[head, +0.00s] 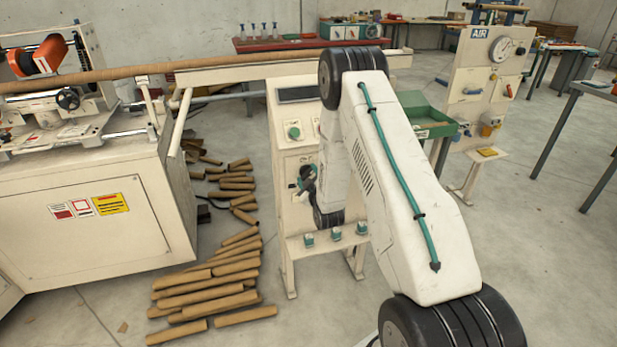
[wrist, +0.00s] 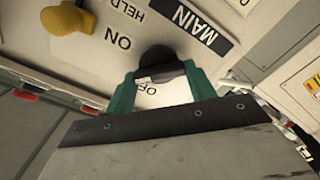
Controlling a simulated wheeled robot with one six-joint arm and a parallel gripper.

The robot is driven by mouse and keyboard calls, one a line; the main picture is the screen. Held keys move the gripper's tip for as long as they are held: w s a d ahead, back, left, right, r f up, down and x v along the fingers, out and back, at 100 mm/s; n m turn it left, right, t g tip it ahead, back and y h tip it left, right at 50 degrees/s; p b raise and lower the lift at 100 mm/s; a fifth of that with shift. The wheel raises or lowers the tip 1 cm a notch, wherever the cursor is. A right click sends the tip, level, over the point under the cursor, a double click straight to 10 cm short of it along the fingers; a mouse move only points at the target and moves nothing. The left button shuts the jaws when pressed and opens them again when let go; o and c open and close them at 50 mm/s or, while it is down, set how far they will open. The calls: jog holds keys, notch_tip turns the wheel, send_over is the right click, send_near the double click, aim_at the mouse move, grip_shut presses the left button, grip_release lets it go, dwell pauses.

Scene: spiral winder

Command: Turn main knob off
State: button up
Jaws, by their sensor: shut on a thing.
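The black main knob (wrist: 155,58) is on the pale panel under the MAIN label (wrist: 196,24) in the wrist view. The ON and OFF markings lie beside it, and OFF is partly covered. My gripper (wrist: 160,82) has its two teal fingers shut on the knob, one on either side. The picture is rotated, so the lettering appears upside down. In the head view my gripper (head: 307,178) is at the front of the control cabinet (head: 292,215). The knob cannot be made out there.
A yellow knob (wrist: 66,19) sits on the same panel near the HELD marking. A green button (head: 294,132) is above my gripper on the cabinet. Cardboard tubes (head: 210,287) lie on the floor to the left, and a green tray (head: 425,118) is at the right.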

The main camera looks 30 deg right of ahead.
jog(key=n, duration=0.4)
jog(key=shift+a+f+n, duration=0.1)
jog(key=shift+n, duration=0.2)
jog(key=n, duration=0.4)
jog(key=shift+f+n, duration=0.1)
jog(key=shift+n, duration=0.3)
jog(key=o, duration=1)
jog(key=shift+a, duration=0.1)
jog(key=v, duration=0.7)
jog(key=shift+s+a, duration=0.1)
jog(key=shift+s, duration=0.25)
